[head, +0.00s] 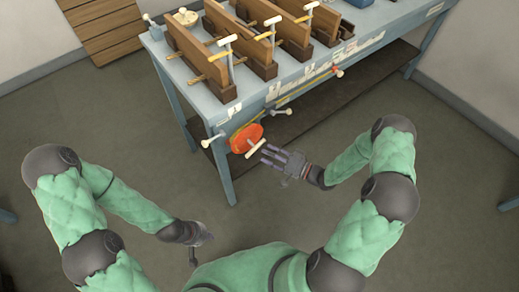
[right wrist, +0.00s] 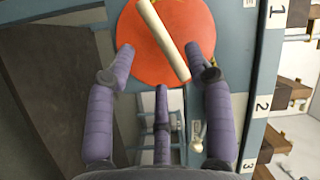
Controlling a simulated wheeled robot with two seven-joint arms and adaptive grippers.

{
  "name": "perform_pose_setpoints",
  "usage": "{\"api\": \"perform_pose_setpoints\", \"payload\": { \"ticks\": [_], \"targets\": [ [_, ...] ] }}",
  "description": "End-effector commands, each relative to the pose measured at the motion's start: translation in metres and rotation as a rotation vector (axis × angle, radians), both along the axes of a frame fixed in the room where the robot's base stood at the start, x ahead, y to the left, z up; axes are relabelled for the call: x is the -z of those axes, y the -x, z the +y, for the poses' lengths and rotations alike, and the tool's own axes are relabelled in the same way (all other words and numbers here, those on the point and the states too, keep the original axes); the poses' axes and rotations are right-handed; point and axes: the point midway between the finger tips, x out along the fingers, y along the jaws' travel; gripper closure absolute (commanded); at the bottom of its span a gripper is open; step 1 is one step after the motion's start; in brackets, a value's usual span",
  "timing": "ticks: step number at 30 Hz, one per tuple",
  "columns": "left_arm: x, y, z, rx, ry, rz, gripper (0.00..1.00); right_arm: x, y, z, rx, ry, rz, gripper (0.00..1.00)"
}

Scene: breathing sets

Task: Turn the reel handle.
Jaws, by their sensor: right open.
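The reel is an orange disc (head: 246,139) at the near left end of the blue-grey workbench. Its cream bar-shaped handle (head: 256,149) sticks out from the disc. In the right wrist view the disc (right wrist: 137,62) fills the top middle and the handle (right wrist: 163,38) lies slanted across it. My right gripper (head: 267,156) is open just right of the handle. In the right wrist view its spread purple fingers (right wrist: 161,62) point at the disc, with the handle between the two outer ones, no grip visible. My left gripper (head: 202,247) hangs low over the floor, away from the bench; its opening is unclear.
The workbench (head: 188,98) carries several upright wooden boards with metal T-handles. Other levers and a red knob (head: 337,72) sit along its front. A bench leg (head: 223,170) stands below the reel. The floor (head: 130,130) left of the bench is clear.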

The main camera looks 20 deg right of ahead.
Motion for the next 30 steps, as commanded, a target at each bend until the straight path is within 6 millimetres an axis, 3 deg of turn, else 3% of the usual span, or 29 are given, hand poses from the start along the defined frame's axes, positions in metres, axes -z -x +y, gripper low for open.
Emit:
{"api": "perform_pose_setpoints", "payload": {
  "ticks": [3,10,30],
  "targets": [
    [0.0,0.0,0.0,0.0,0.0,0.0,1.0,0.001,0.016,-0.018,0.004,0.001,0.002,0.47],
    [0.0,0.0,0.0,0.0,0.0,0.0,1.0,0.001,0.037,-0.038,0.002,0.0,0.002,0.47],
    [0.0,0.0,0.0,0.0,0.0,0.0,1.0,0.001,0.043,-0.042,0.0,0.0,0.002,0.47]
  ]
}}
